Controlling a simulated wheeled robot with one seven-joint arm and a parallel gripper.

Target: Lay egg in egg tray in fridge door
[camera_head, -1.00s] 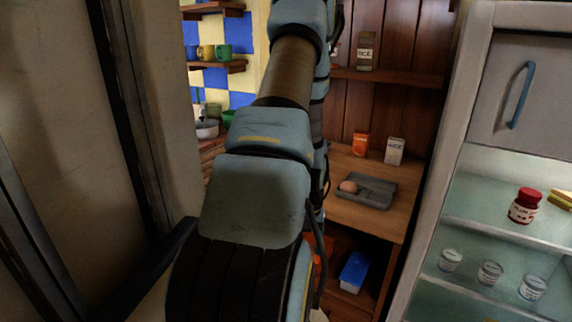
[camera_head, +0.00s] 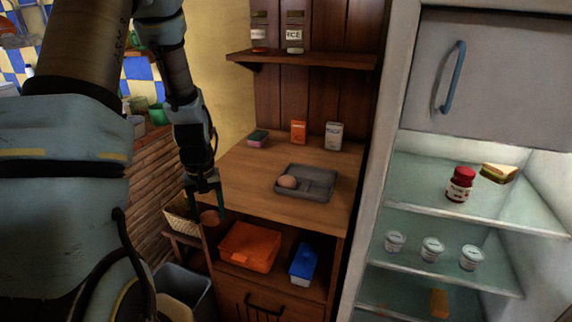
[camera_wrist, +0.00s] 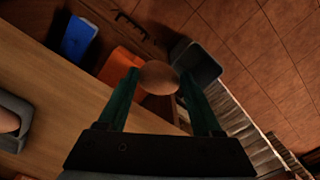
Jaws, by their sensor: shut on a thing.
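My gripper (camera_head: 207,200) hangs at the left edge of the wooden counter, pointing down. In the wrist view its green fingers (camera_wrist: 157,85) are shut on a brown egg (camera_wrist: 158,77). A second brown egg (camera_head: 288,181) lies in the left part of a grey tray (camera_head: 318,196) on the counter, and shows in part at the wrist view's left edge (camera_wrist: 8,121). The open fridge (camera_head: 390,215) is at the right. Its door and door egg tray are not in view.
Below are an orange bin (camera_head: 249,247) and a blue box (camera_head: 304,264). A red-lidded jar (camera_head: 460,184) stands on a fridge shelf. The counter's front left is clear.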

